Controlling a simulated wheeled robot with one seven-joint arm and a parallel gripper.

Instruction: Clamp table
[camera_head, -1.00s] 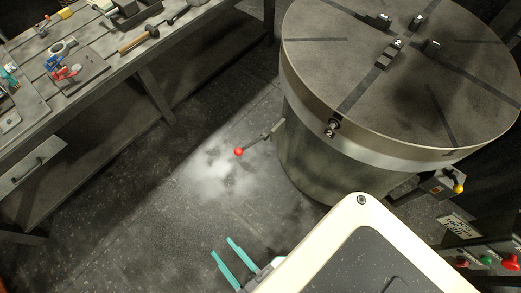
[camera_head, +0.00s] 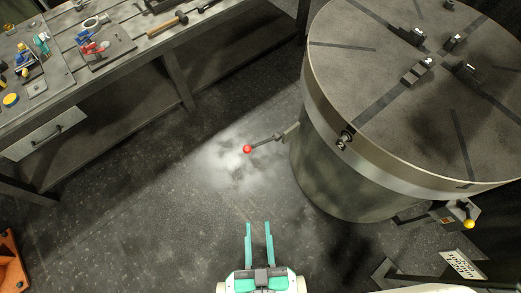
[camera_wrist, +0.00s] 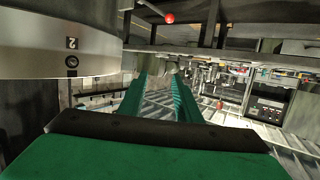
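The round machine table (camera_head: 380,80) stands at the upper right of the head view, a grey disc with dark slots and small black clamp blocks on top. A lever with a red ball knob (camera_head: 247,149) sticks out from its left side. A second lever with a yellow knob (camera_head: 468,223) is at its lower right. My gripper (camera_head: 258,226) is at the bottom centre, its two teal fingers apart and nothing between them. It is below the red knob and apart from it. In the wrist view the red knob (camera_wrist: 169,18) shows at the top, and the table rim (camera_wrist: 70,50) at the upper left.
A workbench (camera_head: 120,75) with a hammer (camera_head: 167,26), a red-handled fixture (camera_head: 92,46) and a drawer (camera_head: 45,135) runs along the upper left. An orange object (camera_head: 10,262) is at the lower left edge. The floor (camera_head: 150,220) between bench and table is clear.

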